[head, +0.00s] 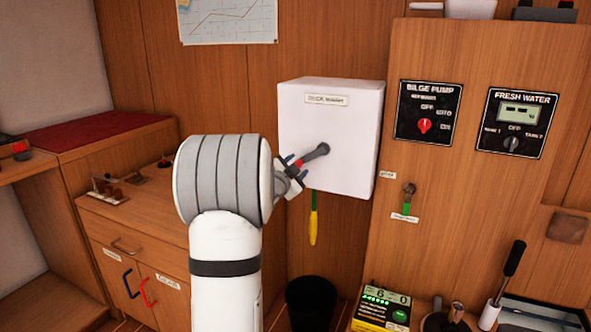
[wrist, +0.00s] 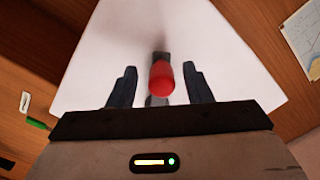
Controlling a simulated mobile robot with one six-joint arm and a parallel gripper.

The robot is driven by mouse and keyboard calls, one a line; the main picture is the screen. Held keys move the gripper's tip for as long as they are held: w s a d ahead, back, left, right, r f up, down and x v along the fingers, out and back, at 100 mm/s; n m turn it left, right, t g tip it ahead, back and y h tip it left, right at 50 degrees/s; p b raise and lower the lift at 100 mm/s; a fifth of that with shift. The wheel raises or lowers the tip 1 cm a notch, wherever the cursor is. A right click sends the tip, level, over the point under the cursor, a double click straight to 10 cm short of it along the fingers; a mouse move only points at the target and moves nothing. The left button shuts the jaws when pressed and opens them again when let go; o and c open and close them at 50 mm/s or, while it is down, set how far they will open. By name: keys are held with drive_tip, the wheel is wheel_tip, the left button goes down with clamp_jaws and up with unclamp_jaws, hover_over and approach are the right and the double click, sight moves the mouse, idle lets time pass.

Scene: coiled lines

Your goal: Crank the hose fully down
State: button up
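The white hose box (head: 350,120), with a label on its front, is mounted on the wood wall in the head view. Its crank has a dark grey arm (head: 316,152) and a red knob (head: 299,163), pointing down-left from the hub. The green hose with a yellow nozzle (head: 313,226) hangs below the box. My gripper (head: 293,170) is at the knob. In the wrist view the red knob (wrist: 161,78) lies between the two dark fingers of my gripper (wrist: 160,82), with a visible gap on each side. The gripper is open.
A panel with bilge pump (head: 428,112) and fresh water (head: 515,123) controls stands right of the box. A black bin (head: 311,303) is on the floor below. A wooden cabinet (head: 130,245) is at the left. A lever (head: 506,285) stands at lower right.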

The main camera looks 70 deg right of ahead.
drive_tip(key=shift+a+r, duration=0.1)
drive_tip(key=shift+a, duration=0.1)
drive_tip(key=a, duration=0.7)
drive_tip(key=shift+a+p, duration=0.2)
drive_tip(key=shift+p, duration=0.2)
drive_tip(key=shift+w, duration=0.1)
